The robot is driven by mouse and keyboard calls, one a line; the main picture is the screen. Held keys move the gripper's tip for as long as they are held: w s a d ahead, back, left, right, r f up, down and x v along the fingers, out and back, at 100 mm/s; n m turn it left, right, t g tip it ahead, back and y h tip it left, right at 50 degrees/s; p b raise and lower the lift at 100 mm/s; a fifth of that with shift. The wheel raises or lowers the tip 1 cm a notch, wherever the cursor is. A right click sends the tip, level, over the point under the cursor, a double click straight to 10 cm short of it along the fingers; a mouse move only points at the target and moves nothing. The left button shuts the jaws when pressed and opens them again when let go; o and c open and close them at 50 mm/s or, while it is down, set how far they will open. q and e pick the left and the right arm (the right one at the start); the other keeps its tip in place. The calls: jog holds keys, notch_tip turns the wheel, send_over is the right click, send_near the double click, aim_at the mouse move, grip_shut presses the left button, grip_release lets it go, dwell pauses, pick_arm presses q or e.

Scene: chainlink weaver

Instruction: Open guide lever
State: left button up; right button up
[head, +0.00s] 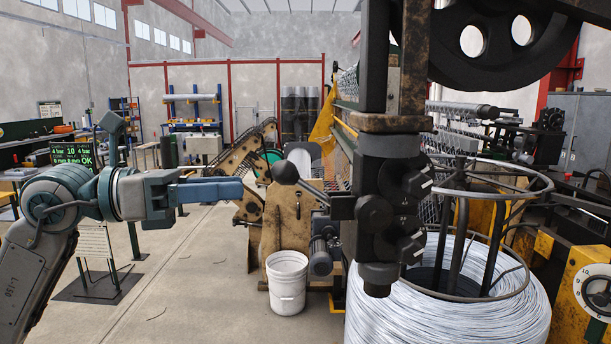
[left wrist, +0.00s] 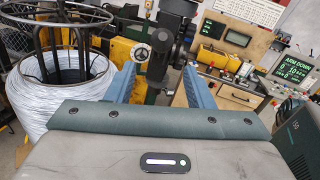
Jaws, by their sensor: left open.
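The guide lever (head: 312,188) is a thin rod with a dark ball knob (head: 285,170) at its left end. It slants up and left from a dark block on the upright guide column (head: 385,190). My left gripper (head: 238,189) points right, its blue fingers at about the knob's height and apart from the knob in the picture. The left wrist view shows its two fingers (left wrist: 158,80) spread with nothing held between them. A dark machine column (left wrist: 178,40) stands beyond them there; I cannot clearly pick out the knob in that view. My right gripper is not in view.
A large wire coil (head: 450,305) on a round stand is at the lower right. A white bucket (head: 287,282) stands on the floor below the lever. A yellowish machine frame (head: 285,220) is behind the knob. Open floor (head: 190,270) lies below my left gripper.

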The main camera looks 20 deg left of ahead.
aim_at(300, 182)
pick_arm(q)
jog(key=p+x, duration=0.5)
jog(key=x, duration=0.2)
jog(key=shift+d+r, duration=0.2)
jog(key=shift+d, duration=0.1)
jog(key=shift+p+x, duration=0.7)
jog(key=shift+x, duration=0.8)
jog(key=shift+f, duration=0.15)
jog(key=shift+a, duration=0.1)
grip_shut()
